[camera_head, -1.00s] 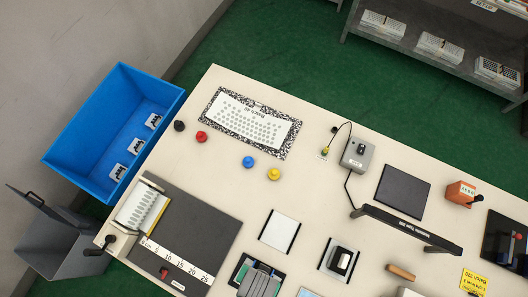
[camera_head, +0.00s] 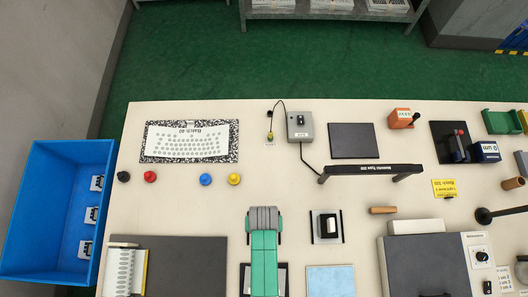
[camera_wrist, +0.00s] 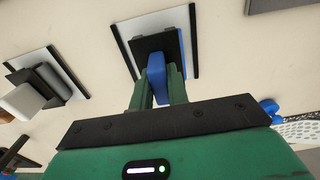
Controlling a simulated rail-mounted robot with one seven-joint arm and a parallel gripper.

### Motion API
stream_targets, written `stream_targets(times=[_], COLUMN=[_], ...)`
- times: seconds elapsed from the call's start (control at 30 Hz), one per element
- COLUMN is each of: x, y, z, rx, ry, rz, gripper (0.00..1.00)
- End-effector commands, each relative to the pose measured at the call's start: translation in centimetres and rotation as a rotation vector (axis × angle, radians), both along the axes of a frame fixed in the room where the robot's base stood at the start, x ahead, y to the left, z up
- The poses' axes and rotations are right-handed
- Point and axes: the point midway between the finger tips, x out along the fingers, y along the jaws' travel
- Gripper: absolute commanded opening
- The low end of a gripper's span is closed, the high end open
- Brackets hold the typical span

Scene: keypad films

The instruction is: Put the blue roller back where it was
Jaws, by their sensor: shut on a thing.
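In the wrist view my gripper (camera_wrist: 158,88) has its two green fingers shut on the blue handle of the blue roller (camera_wrist: 157,80). The roller's black body and a strip of blue at its right side show beyond the fingers. It is over a white plate (camera_wrist: 130,28) with black side strips; I cannot tell whether it touches the plate. In the head view my green and grey arm covers this spot, so the roller and fingertips are hidden there.
A similar stand (camera_head: 327,227) with a dark and white roller is to the right; it also shows in the wrist view (camera_wrist: 45,85). A light blue pad (camera_head: 330,281) and a dark board (camera_head: 190,265) flank the arm. Coloured knobs (camera_head: 205,180) stand further back.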

Motion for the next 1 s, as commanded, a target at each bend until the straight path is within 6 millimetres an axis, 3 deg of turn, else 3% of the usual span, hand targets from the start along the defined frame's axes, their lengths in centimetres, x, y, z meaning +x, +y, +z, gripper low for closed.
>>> stream_targets(times=[0.8,0.83,0.9,1.0], x=[-0.1,-0.2,-0.2,-0.2], y=[0.0,0.0,0.0,0.0], z=[-2.2,-2.2,-2.3,-2.3], rx=[0.0,0.0,0.0,0.0], ry=[0.0,0.001,0.002,0.002], rz=[0.0,0.0,0.0,0.0], gripper=[0.0,0.22,0.35,0.38])
